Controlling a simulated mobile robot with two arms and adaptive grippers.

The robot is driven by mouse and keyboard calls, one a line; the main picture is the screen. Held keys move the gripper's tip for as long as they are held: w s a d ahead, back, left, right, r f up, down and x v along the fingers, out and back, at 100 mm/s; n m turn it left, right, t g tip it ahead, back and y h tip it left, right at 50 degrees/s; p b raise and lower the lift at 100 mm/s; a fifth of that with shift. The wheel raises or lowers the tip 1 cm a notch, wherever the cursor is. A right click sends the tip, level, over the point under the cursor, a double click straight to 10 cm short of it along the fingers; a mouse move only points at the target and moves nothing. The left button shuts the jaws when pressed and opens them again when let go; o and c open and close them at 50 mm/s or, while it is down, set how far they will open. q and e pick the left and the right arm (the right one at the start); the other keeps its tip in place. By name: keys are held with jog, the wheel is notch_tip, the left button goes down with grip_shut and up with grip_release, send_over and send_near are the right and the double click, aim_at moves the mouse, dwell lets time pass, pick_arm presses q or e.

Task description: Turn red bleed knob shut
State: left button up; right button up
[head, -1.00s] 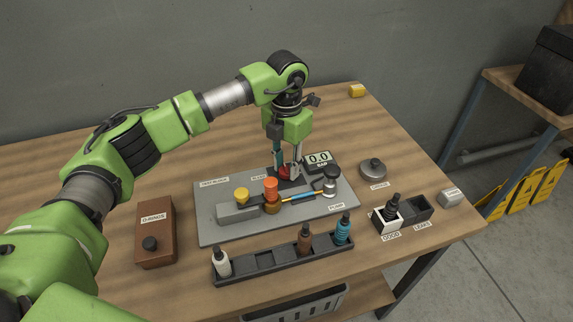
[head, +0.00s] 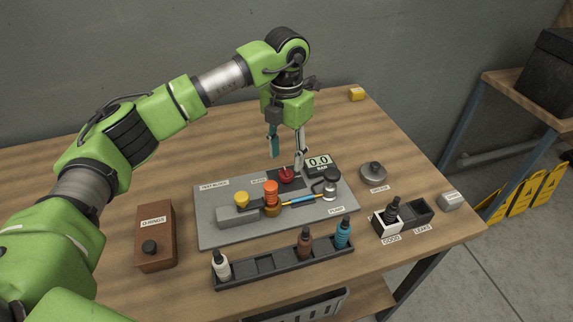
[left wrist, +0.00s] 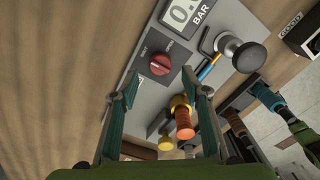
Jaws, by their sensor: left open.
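The red bleed knob (head: 286,174) sits on a dark square plate at the back of the grey test board (head: 213,228). In the left wrist view the red knob (left wrist: 160,64) shows a pale pointer line, with lettering on the plate beside it that is too small to read surely. My left gripper (head: 287,160) is open and empty, pointing down above and just behind the knob, apart from it. Its two fingers also show in the left wrist view (left wrist: 159,100). My right gripper is not in view.
On the board stand an orange fitting (head: 270,190), a yellow knob (head: 241,199), a pump (head: 330,187) and a gauge (head: 318,162) reading 0.0. A rack (head: 285,263) with several bottle-like parts lies in front. A brown O-rings box (head: 156,235) stands left.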

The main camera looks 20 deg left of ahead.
aim_at(286, 170)
pick_arm(q)
notch_tip(286, 170, up, 7)
dwell(0.3)
jog(key=shift+r, duration=0.1)
